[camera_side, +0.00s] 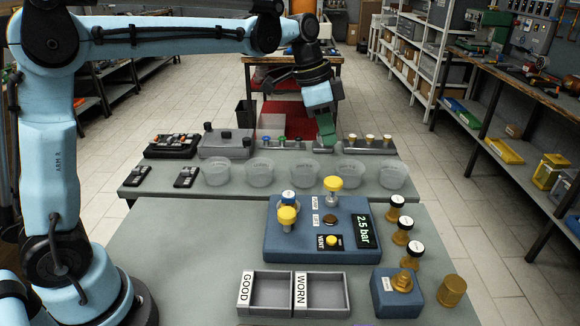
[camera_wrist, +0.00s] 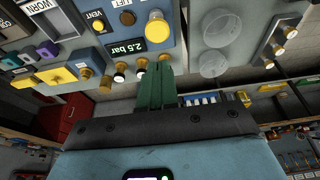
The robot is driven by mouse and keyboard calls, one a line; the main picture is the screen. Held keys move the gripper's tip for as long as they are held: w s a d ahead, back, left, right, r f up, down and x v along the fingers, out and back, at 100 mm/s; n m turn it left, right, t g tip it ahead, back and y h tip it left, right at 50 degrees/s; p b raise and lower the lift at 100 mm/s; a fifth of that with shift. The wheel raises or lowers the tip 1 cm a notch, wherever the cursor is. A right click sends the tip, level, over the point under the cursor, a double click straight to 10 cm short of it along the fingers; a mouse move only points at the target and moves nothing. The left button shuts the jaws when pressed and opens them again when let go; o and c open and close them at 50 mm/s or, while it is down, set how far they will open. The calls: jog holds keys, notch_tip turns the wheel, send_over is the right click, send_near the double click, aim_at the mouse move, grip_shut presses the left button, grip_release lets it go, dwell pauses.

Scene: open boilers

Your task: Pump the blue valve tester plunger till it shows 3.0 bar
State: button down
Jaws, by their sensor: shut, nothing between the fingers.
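The blue valve tester (camera_side: 285,250) stands on the near table, with a display (camera_side: 366,231) that reads 2.5 bar. Its tall yellow plunger knob (camera_side: 333,184) stands up at the back, beside the PUMP label. In the wrist view the round yellow knob (camera_wrist: 157,28) and the display (camera_wrist: 125,47) also show. A brown LIFT button (camera_side: 329,220) and a yellow VENT button (camera_side: 334,241) sit in front of the knob. My gripper (camera_side: 328,142) has green fingers, shut and empty. It is behind and above the tester, apart from the plunger, over the back table. The fingers also show in the wrist view (camera_wrist: 159,66).
A yellow-topped valve (camera_side: 287,216) stands at the tester's left. Several valves (camera_side: 402,230) stand along its right. GOOD and WORN trays (camera_side: 321,291) and a small blue block (camera_side: 391,300) are in front. Clear cups (camera_side: 304,174) line the back table.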

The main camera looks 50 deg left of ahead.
aim_at(331, 180)
jog(key=x, duration=0.7)
jog(key=shift+s+a+f, duration=0.1)
jog(key=shift+s+a, duration=0.05)
jog(key=shift+f, duration=0.8)
jog(key=shift+f, duration=1.4)
jog(key=shift+r, duration=0.4)
jog(key=v, duration=1.3)
jog(key=shift+w+r, duration=0.2)
jog(key=shift+r, duration=0.2)
